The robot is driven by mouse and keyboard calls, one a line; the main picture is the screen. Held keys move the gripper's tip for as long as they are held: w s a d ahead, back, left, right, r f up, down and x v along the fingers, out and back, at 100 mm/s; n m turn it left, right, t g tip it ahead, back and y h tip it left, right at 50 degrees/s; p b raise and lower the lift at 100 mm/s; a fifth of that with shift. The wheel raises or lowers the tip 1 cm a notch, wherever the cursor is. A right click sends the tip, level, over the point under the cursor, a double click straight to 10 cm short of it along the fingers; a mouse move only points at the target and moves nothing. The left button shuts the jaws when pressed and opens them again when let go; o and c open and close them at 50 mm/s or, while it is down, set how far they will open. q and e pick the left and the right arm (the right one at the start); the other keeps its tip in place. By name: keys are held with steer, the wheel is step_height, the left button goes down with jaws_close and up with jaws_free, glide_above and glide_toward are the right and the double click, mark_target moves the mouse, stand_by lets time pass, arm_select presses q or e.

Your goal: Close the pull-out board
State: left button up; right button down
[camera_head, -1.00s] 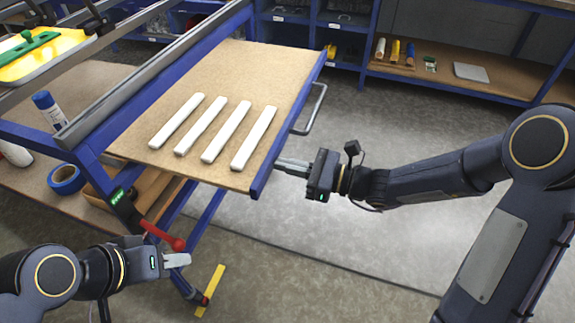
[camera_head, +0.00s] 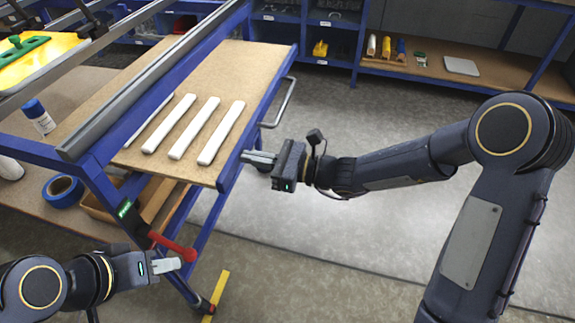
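The pull-out board (camera_head: 225,75) is a brown panel with a blue front edge and a metal handle (camera_head: 279,103). It sticks out to the right from under the blue table frame (camera_head: 150,80), partly slid in. Several white bars lie on it, the leftmost partly hidden by the frame's rail. My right gripper (camera_head: 246,158) is at the board's blue front edge, below the handle, its fingers together and seeming to touch the edge. My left gripper (camera_head: 178,266) is at the lower left, beside a red lever (camera_head: 175,250), apart from the board; its fingers look together with nothing between them.
A blue tape roll (camera_head: 63,190) and a blue-and-white bottle (camera_head: 38,116) are at the left. A yellow floor strip (camera_head: 217,292) lies below the frame. Shelves (camera_head: 470,80) stand at the back right. The grey floor (camera_head: 350,120) right of the board is clear.

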mark_target(175, 141)
steer(key=b+x, duration=0.3)
steer(key=x, duration=1.6)
steer(key=shift+a+f, duration=0.1)
steer(key=shift+a+r, duration=0.1)
steer(key=shift+r, duration=0.15)
